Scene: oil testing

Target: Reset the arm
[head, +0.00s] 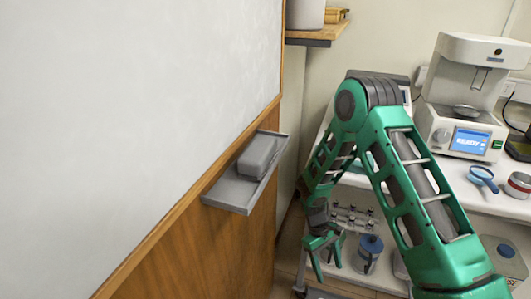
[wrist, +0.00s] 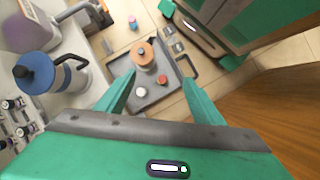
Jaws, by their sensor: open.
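My green arm rises from the lower right of the head view and bends down at its elbow. My gripper (head: 326,250) hangs low beside the wooden panel, in front of the lab bench, with its fingers apart. In the wrist view my gripper (wrist: 160,92) points down with two green fingers spread and nothing between them. Below it, some way down, is a grey tray (wrist: 178,98) with a copper-coloured vessel (wrist: 143,54), a small white item (wrist: 140,92) and a red-topped item (wrist: 162,80).
A whiteboard (head: 140,110) with a grey ledge (head: 232,192) stands at left. At right, the bench (head: 455,185) holds a tester reading READY (head: 468,140) and a magnifier (head: 482,177). A blue-lidded jug (wrist: 50,78) stands close left of my gripper in the wrist view.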

